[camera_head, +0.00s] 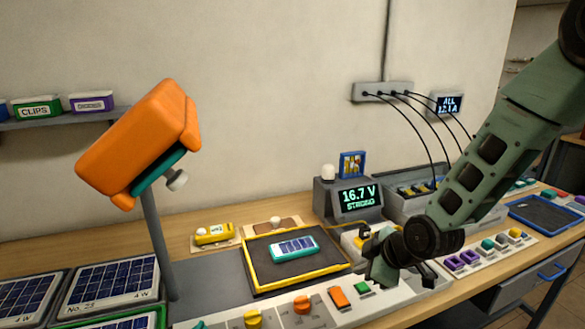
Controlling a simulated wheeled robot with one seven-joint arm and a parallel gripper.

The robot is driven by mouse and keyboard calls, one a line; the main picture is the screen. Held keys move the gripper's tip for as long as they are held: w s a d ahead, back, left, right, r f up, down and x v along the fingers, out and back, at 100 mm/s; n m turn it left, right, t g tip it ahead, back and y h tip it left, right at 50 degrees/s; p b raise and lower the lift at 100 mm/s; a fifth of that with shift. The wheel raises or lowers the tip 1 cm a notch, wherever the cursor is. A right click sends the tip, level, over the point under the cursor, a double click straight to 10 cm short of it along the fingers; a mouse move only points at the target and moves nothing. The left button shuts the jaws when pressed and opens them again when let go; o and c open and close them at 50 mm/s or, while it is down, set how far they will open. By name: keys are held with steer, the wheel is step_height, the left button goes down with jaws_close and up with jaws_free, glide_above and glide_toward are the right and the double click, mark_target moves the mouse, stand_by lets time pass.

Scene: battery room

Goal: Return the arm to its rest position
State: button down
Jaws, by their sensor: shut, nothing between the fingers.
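My arm (490,160) is grey-green with dark joints and reaches in from the upper right, down over the workbench. My gripper (384,266) is at its lower end, shut and empty, just right of the yellow-rimmed tray (254,289). The fingertips are small and dark here, and their height above the bench is hard to judge. A teal device with a small blue panel (294,248) lies in the tray, apart from my gripper.
A meter reading 16.7 V STRONG (358,198) stands behind my gripper, beside a grey box (408,192) with cables. An orange lamp-like head (140,140) on a post rises at left. Solar panels (112,283) lie at lower left. A blue-rimmed tray (548,217) is at right.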

steer(key=s+a+r+m+g+h, duration=0.1)
steer(key=s+r, duration=0.3)
steer(key=s, duration=0.5)
steer(key=s+a+r+m+g+h, duration=0.1)
steer(key=s+r+m+g, duration=0.2)
steer(key=s, duration=0.7)
steer(key=s+a+r+m+g+h, duration=0.1)
steer(key=s+r, duration=0.3)
steer(key=s, duration=0.5)
steer(key=shift+s+a+r+m+g+h, duration=0.25)
steer(key=shift+a+r+m+g+h, duration=0.1)
steer(key=shift+m+g, duration=0.3)
